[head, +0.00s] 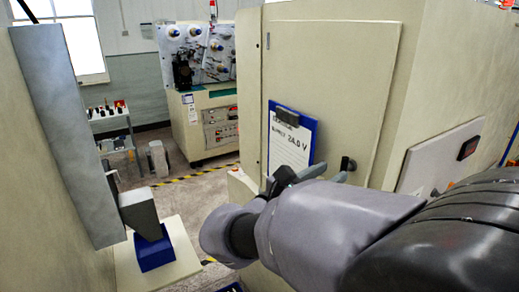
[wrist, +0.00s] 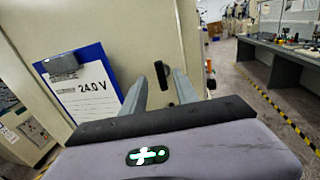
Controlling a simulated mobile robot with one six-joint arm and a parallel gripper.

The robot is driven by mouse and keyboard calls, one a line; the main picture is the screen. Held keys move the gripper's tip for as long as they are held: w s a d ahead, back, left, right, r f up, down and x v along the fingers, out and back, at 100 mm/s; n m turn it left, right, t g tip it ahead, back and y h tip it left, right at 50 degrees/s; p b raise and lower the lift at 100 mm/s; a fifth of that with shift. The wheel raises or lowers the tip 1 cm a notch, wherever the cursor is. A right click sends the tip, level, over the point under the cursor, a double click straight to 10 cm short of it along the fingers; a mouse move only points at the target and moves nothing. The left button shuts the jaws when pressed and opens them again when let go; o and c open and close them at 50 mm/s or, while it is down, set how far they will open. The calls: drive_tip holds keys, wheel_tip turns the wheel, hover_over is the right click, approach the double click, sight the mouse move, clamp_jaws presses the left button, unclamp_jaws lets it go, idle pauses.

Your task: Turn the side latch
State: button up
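The side latch (head: 348,163) is a small black handle on the cream cabinet door, right of a blue clipboard. In the wrist view the latch (wrist: 161,75) shows upright, slightly tilted, between my two grey fingers. My gripper (head: 333,171) is open, its fingers apart and pointing toward the door. In the head view the fingertips are close to the latch, just below and left of it. I cannot tell whether either finger touches it. My forearm hides the lower part of the cabinet in the head view.
A blue clipboard (head: 292,140) with a "24.0 V" sheet hangs left of the latch. A panel with a dark display (head: 468,148) is to the right. A winding machine (head: 204,100) stands behind. The wrist view shows a workbench (wrist: 280,55) and open floor at right.

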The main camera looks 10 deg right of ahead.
sight(343, 165)
drive_tip(key=x, duration=0.5)
drive_tip(key=shift+w+d, duration=0.1)
clamp_jaws()
